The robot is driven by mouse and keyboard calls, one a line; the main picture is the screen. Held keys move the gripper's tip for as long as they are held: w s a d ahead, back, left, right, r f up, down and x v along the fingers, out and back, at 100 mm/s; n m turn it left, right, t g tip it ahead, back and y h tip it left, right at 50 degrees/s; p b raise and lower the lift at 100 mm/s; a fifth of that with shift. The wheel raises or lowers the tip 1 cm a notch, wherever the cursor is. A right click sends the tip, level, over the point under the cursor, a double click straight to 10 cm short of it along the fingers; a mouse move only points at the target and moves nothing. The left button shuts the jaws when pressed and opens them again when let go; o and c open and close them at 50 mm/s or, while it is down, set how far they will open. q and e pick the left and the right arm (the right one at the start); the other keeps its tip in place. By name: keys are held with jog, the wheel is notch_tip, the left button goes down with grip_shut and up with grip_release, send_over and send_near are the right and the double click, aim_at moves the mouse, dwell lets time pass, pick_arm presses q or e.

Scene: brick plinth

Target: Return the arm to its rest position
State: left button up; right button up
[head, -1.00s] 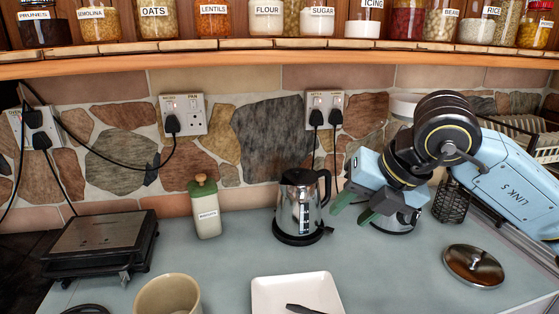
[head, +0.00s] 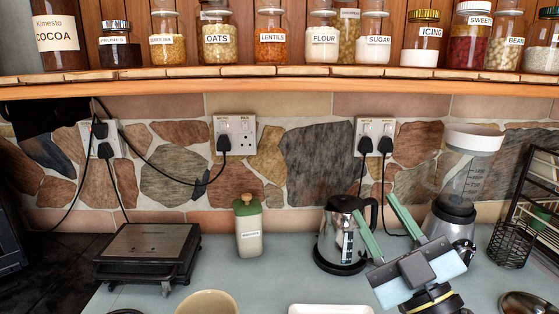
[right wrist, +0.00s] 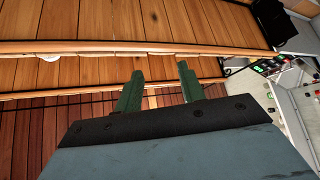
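My right gripper (head: 376,205) rises from the bottom right of the head view. Its two green fingers point up and to the left, spread apart with nothing between them. In the picture it overlaps the lower right of the steel kettle (head: 337,238); I cannot tell whether they touch. In the right wrist view the fingers (right wrist: 160,68) are apart and empty, with wooden planks beyond them. Only the front end of my right arm shows. My left gripper is in neither view.
A blender (head: 455,205) and a black wire rack (head: 512,246) stand right of the gripper. A green-lidded canister (head: 249,230) and a black grill (head: 150,252) stand left of the kettle. A shelf of jars (head: 250,78) runs above. Counter between canister and kettle is clear.

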jog(key=s+d+f+m+g+h, duration=0.1)
jog(key=d+f+m+g+h, duration=0.25)
jog(key=f, duration=0.45)
jog(key=s+d+f+m+g+h, duration=0.1)
jog(key=d+f+m+g+h, duration=0.2)
jog(key=f, duration=0.4)
jog(key=s+d+f+m+g+h, duration=0.2)
jog(key=f+m+h, duration=0.15)
jog(key=f, duration=0.45)
jog(key=s+a+f+g, duration=0.1)
jog(key=s+f+g, duration=1)
jog(key=s+f, duration=0.55)
jog(key=s+f+n+b, duration=0.1)
jog(key=s+f+b, duration=0.15)
jog(key=f, duration=2.25)
jog(key=s+d+f+g+b, duration=0.1)
jog(key=s+d+f+g, duration=0.1)
jog(key=s+f, duration=1.3)
jog(key=shift+s+d+f, duration=0.3)
jog(key=shift+s+d, duration=0.15)
jog(key=shift+s, duration=0.35)
